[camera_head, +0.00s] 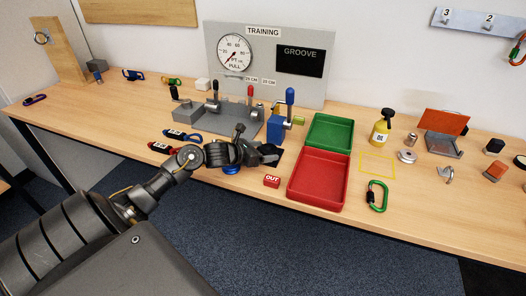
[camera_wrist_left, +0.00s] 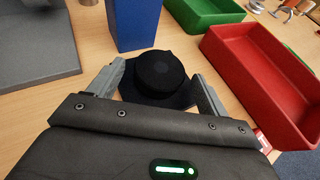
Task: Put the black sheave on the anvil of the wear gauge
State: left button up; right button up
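A round black piece, which looks like the black sheave (camera_wrist_left: 160,72), lies flat on a dark pad (camera_wrist_left: 183,99) in the left wrist view, just in front of a blue block (camera_wrist_left: 135,22). My left gripper (camera_wrist_left: 160,88) is open, with one finger on each side of the black piece. I cannot tell whether the fingers touch it. In the head view my left gripper (camera_head: 268,153) is low over the bench and largely hides the piece. The blue block (camera_head: 276,128) stands behind it, below the GROOVE display (camera_head: 301,61). The anvil cannot be made out clearly. My right gripper is not in view.
A red tray (camera_head: 318,178) and a green tray (camera_head: 331,132) stand right of the gripper. A red OUT block (camera_head: 271,181) lies near the front edge. A grey lever fixture (camera_head: 217,118) stands behind. A yellow outlined area (camera_head: 377,163) on the bench is empty.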

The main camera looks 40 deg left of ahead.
pick_arm(q)
jog(key=shift+r+p, duration=0.25)
jog(key=shift+p, duration=0.1)
jog(key=v, duration=0.3)
jog(key=b+v, duration=0.1)
jog(key=v, duration=0.2)
jog(key=b+v, duration=0.1)
jog(key=v, duration=0.3)
jog(key=shift+s+f, duration=0.15)
jog(key=shift+f, duration=0.15)
jog(key=shift+v, duration=1)
jog(key=shift+r, duration=0.1)
